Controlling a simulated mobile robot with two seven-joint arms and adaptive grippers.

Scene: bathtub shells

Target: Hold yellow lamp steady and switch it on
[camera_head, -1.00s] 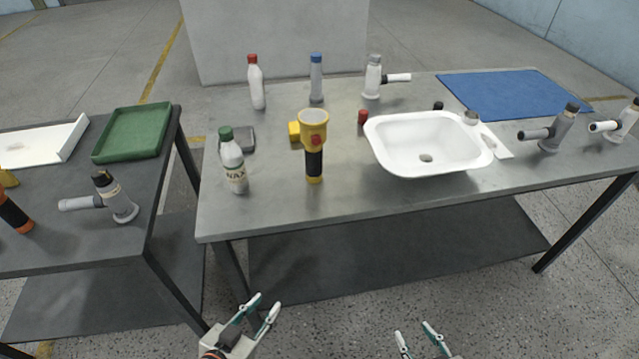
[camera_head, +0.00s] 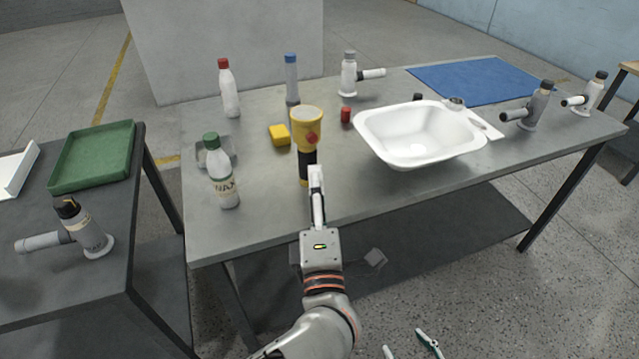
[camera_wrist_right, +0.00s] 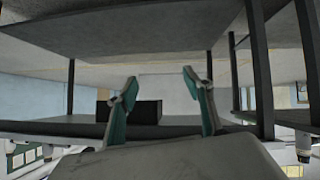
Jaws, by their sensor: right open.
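The yellow lamp (camera_head: 306,120) stands upright near the front of the grey table, with a wide yellow head, a red button on the head and a black handle. My left gripper (camera_head: 316,178) is just in front of the lamp's lower handle and covers part of its base. Its fingers line up edge-on, so I cannot tell whether they are open or touch the lamp. My right gripper (camera_head: 414,350) is low at the bottom edge of the head view, away from the table. In the right wrist view its fingers (camera_wrist_right: 160,88) are apart and empty.
A WAX bottle (camera_head: 223,178) with a green cap stands left of the lamp, and a yellow block (camera_head: 279,135) lies behind it. A white basin (camera_head: 372,140) is to the right. A blue mat (camera_head: 475,80) lies at the back right. A side table holds a green tray (camera_head: 95,150).

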